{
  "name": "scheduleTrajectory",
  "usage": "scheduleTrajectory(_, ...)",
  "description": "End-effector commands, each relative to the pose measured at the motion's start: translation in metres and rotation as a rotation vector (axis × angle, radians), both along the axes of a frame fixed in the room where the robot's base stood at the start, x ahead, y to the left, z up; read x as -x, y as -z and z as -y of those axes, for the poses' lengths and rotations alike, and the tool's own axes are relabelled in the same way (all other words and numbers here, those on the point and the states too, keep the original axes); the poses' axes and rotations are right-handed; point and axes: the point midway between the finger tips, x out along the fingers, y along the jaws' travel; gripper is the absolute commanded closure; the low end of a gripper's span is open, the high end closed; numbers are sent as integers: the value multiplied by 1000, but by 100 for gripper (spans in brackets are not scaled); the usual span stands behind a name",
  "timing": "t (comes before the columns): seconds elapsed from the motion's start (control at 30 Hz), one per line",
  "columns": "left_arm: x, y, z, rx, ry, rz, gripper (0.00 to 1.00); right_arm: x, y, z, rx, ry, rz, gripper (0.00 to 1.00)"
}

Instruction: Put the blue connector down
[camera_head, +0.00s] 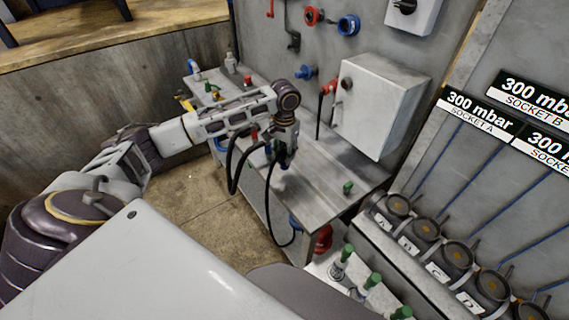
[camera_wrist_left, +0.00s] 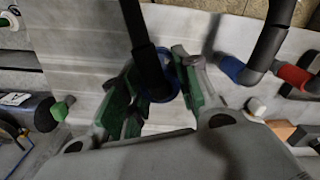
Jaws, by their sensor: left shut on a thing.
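My left gripper (camera_head: 283,160) is above the metal bench (camera_head: 325,190) in the head view. In the left wrist view, its green-padded fingers (camera_wrist_left: 158,95) are closed around the blue connector (camera_wrist_left: 172,78), which sits at the end of a black hose (camera_wrist_left: 138,30). In the head view the gripper largely hides the connector, and a black hose hangs in a loop beside it. I cannot tell whether the connector touches the bench top. My right gripper is not in view.
Another blue connector (camera_wrist_left: 230,68) and a red one (camera_wrist_left: 290,74) lie near the gripper. A green-topped part (camera_head: 347,187) sits on the bench's right. The bench top around it is mostly bare. Labelled round sockets (camera_head: 426,230) are at right.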

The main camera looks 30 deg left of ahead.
Motion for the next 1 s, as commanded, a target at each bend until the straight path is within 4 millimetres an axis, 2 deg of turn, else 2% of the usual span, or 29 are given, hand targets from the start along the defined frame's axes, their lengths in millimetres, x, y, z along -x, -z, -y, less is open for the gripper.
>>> scheduleTrajectory(0.17, 0, 5, 0, 0, 0, -1, 93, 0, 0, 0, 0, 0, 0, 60)
scheduleTrajectory(0.6, 0, 48, 0, 0, 1, 0, 93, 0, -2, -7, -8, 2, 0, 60)
scheduleTrajectory(1.0, 0, 51, 0, 0, 1, 0, 93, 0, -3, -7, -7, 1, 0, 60)
